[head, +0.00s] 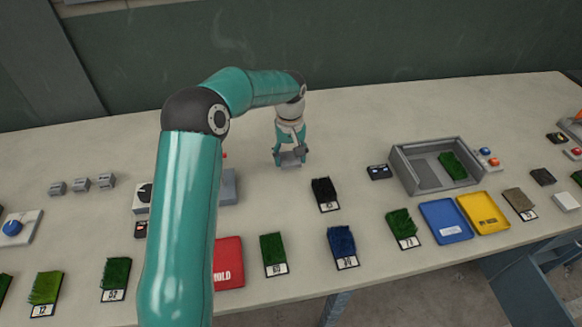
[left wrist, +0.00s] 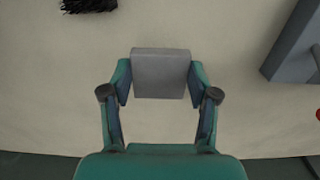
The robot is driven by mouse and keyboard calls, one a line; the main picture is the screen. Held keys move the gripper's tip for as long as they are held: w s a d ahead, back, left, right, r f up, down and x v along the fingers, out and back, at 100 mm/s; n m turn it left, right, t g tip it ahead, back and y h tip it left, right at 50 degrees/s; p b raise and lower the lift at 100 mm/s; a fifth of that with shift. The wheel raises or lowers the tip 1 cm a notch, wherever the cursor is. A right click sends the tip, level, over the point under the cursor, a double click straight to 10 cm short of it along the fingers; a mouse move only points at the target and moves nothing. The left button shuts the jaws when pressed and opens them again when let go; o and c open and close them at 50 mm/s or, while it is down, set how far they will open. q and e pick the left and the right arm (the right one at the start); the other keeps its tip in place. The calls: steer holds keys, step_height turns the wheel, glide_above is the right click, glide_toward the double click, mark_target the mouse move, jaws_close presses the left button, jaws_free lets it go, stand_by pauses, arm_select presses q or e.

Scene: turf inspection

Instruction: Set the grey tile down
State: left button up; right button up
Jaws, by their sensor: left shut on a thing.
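The grey tile (left wrist: 160,72) is a plain grey block between the fingers of my left gripper (left wrist: 160,95) in the left wrist view. In the head view my left gripper (head: 291,152) points down over the back middle of the table, shut on the grey tile (head: 291,159). The tile is at or just above the tabletop; I cannot tell whether it touches. My right gripper is in neither view.
A black turf sample (head: 324,192) lies just in front of the tile. A grey box (head: 229,187) is to its left. A grey open tray (head: 401,171) with green turf stands to the right. Red (head: 229,262), blue (head: 432,231) and yellow (head: 470,205) trays lie along the front.

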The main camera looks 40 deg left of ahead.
mark_target(290, 175)
arm_select(q)
steer(key=shift+f+p, duration=0.3)
steer(key=shift+f, duration=2)
steer(key=shift+s+f, duration=0.1)
steer(key=shift+f, duration=0.05)
steer(key=o, duration=1.2)
